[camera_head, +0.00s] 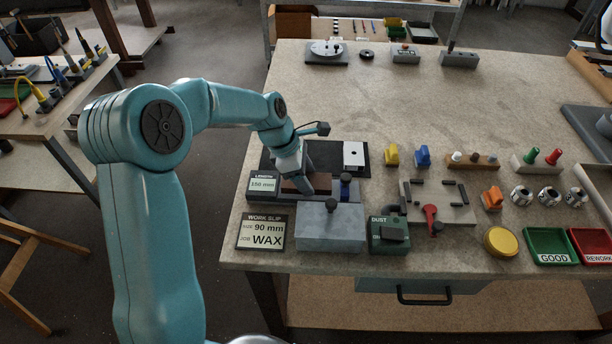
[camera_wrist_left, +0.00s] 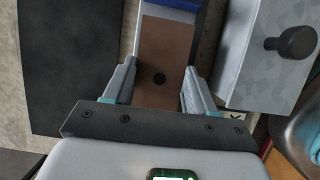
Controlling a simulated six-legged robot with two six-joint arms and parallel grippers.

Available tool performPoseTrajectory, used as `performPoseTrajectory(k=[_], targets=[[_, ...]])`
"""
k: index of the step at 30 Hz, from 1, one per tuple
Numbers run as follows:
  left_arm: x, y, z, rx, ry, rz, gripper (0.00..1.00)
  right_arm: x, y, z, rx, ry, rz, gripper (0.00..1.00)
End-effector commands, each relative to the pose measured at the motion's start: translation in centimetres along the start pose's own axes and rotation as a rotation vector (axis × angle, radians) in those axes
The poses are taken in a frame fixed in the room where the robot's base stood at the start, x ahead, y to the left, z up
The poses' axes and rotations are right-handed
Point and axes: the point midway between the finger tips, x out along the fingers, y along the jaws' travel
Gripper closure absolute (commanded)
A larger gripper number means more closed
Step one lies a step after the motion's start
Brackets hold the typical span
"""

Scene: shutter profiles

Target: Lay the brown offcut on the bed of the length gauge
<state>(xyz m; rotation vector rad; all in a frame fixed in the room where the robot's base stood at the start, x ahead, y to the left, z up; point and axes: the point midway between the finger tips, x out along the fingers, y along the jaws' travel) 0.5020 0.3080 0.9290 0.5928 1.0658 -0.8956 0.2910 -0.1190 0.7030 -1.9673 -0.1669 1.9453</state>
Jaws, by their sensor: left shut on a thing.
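The brown offcut (camera_head: 291,186) is a flat brown strip with a dark round hole; it also shows in the left wrist view (camera_wrist_left: 166,45). My left gripper (camera_head: 304,182) is shut on it, with one finger along each long side in the left wrist view (camera_wrist_left: 158,88). The length gauge (camera_head: 262,186) reads 150 mm and has a blue slider (camera_head: 346,184) at its right end. The offcut lies lengthwise over the gauge's bed, at or just above it; I cannot tell whether it touches. My right gripper is not in view.
A black mat (camera_head: 273,158) with a white plate (camera_head: 353,155) lies behind the gauge. A grey block with a black knob (camera_head: 331,228) stands in front, beside the work slip (camera_head: 262,232) and green dust box (camera_head: 389,234). The back middle of the bench is clear.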

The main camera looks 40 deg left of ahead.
Motion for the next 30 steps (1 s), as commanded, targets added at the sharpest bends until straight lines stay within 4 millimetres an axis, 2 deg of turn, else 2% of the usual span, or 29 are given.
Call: performPoseTrajectory(k=[19, 20, 21, 22, 30], targets=[[1.0, 0.0, -0.4, 0.001, 0.000, 0.001, 0.75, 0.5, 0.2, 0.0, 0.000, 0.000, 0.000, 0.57], [1.0, 0.0, -0.5, 0.001, 0.000, 0.001, 0.34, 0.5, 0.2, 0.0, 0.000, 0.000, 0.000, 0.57], [1.0, 0.0, -0.5, 0.001, 0.000, 0.000, 0.21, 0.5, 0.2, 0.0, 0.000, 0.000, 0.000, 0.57], [1.0, 0.0, -0.5, 0.001, 0.000, -0.001, 0.18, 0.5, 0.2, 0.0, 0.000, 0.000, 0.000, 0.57], [1.2, -0.2, -0.5, 0.000, 0.002, -0.008, 0.18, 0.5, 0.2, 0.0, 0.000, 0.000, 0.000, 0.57]])
